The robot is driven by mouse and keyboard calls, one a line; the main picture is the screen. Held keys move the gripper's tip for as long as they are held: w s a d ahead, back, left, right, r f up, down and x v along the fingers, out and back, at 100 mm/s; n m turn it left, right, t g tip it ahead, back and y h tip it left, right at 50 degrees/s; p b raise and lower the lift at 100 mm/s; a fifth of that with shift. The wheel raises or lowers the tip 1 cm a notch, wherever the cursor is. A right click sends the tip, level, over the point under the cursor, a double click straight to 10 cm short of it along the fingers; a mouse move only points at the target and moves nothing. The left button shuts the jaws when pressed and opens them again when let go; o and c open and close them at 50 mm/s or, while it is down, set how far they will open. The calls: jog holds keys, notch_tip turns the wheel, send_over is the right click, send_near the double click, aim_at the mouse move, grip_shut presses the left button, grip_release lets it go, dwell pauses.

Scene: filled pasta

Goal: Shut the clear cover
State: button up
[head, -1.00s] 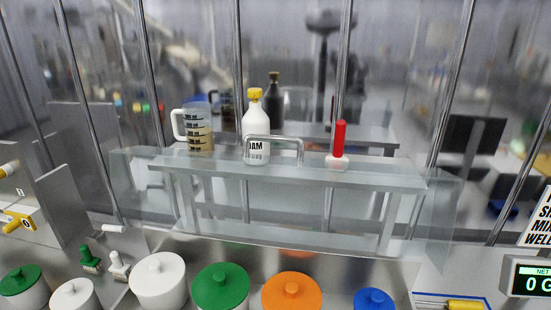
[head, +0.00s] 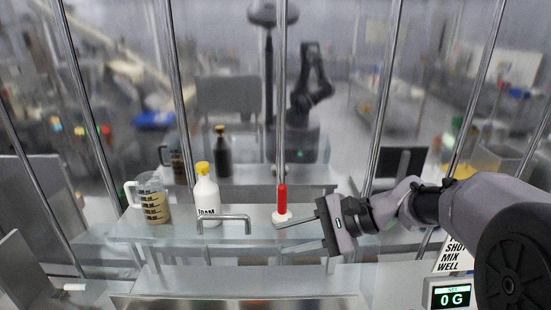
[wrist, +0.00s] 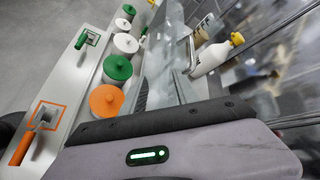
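The clear cover (head: 150,226) is a see-through panel with a grey bar handle (head: 226,218). In the head view it shows as a flat, shelf-like pane behind the metal counter edge; its exact tilt is hard to tell. My gripper (head: 279,238) reaches in from the right, pointing left, to the right of the handle and apart from it. Its two thin fingers are spread with nothing between them.
A measuring jug (head: 152,200), a white bottle with yellow cap (head: 206,193) and a red-handled tool (head: 282,200) stand by the pane's far side. Metal posts rise behind. Lidded tubs (wrist: 118,67) line the counter in the wrist view. A scale display (head: 451,297) is at right.

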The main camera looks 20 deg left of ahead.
aim_at(228, 216)
jog(key=w+a+y, duration=0.1)
jog(key=w, duration=0.1)
jog(key=w+r+m+p, duration=0.1)
jog(key=w+a+r+y+p, duration=0.1)
jog(key=w, duration=0.1)
jog(key=shift+w+a+y, duration=0.3)
jog(key=p+x, duration=0.1)
jog(key=x, duration=1.6)
jog(key=shift+s+f, duration=0.15)
grip_shut()
